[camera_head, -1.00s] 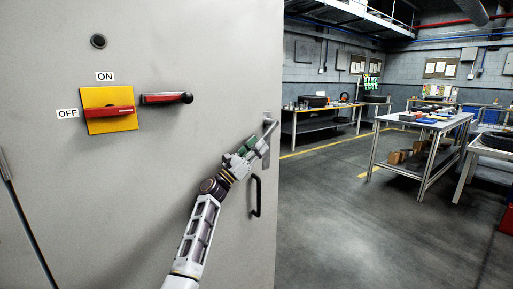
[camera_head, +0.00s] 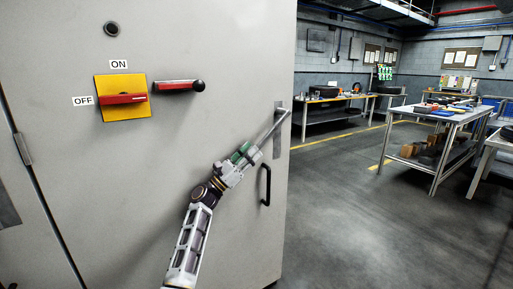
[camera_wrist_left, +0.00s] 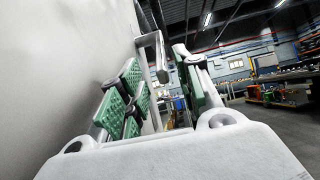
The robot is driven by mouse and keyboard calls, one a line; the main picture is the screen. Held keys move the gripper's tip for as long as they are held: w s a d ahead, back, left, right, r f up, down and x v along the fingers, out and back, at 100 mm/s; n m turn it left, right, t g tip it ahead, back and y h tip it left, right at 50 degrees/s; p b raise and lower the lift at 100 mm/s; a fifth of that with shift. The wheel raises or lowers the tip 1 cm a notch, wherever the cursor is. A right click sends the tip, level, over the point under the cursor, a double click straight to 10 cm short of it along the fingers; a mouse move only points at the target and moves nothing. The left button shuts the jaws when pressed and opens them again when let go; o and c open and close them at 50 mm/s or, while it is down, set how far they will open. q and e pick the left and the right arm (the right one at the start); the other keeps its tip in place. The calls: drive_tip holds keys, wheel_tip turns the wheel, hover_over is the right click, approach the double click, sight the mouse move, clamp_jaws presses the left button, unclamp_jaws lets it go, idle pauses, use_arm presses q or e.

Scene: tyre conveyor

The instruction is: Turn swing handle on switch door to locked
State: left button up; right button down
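The switch door (camera_head: 170,190) is a large grey cabinet door filling the left of the head view. Its swing handle (camera_head: 273,128) is a grey metal lever near the door's right edge, sticking out slantwise from a mounting plate. My left gripper (camera_head: 248,151) is at the lever's lower end. In the left wrist view the green-padded fingers of my left gripper (camera_wrist_left: 162,88) stand apart, with the pale handle (camera_wrist_left: 151,42) rising between them. I cannot tell whether the pads touch it. My right gripper is not in view.
A black pull handle (camera_head: 266,185) sits just below the lever. A red rotary switch (camera_head: 124,99) on a yellow plate, marked ON and OFF, and a second red handle (camera_head: 175,86) are on the door's upper left. Workbenches (camera_head: 433,118) stand at the right, beyond open floor.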

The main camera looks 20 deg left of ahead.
use_arm(q)
drive_tip(key=shift+v, duration=1.5)
